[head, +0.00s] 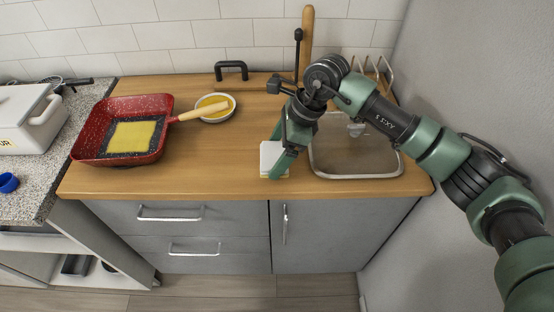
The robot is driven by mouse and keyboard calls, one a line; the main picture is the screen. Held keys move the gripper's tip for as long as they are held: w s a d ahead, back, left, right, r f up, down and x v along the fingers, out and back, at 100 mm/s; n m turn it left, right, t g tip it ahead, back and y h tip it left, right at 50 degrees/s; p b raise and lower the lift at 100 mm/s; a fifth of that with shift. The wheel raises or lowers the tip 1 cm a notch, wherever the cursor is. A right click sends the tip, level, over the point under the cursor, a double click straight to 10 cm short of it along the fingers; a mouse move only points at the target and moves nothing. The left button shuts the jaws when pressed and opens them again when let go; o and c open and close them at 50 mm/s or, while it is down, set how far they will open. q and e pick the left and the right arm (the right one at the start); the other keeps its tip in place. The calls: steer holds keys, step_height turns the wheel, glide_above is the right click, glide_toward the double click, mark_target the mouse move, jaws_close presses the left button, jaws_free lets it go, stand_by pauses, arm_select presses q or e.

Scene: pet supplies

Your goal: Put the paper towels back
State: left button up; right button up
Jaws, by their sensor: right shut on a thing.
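A small white stack (270,156), which looks like the paper towels, is at the front edge of the wooden counter (225,180), left of the sink. A thin tan layer shows at its lower edge. My right gripper (280,152) reaches over from the right with its fingers pointing down. It is shut on the white stack, and its fingers hide the stack's right side. I cannot tell whether the stack touches the counter. My left gripper is not in view.
A red square pan (112,104) holds a yellow sheet. Its handle points right, over a white bowl (216,114) with yellow contents. The metal sink (350,163) lies under my right arm. A white container (30,125) is far left. The counter's front left is clear.

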step_height(320, 180, down, 4)
steer(key=shift+s+r+p, duration=0.1)
steer(key=shift+r+p, duration=0.1)
steer(key=shift+p, duration=0.25)
steer(key=shift+f, duration=0.25)
steer(key=shift+f, duration=0.1)
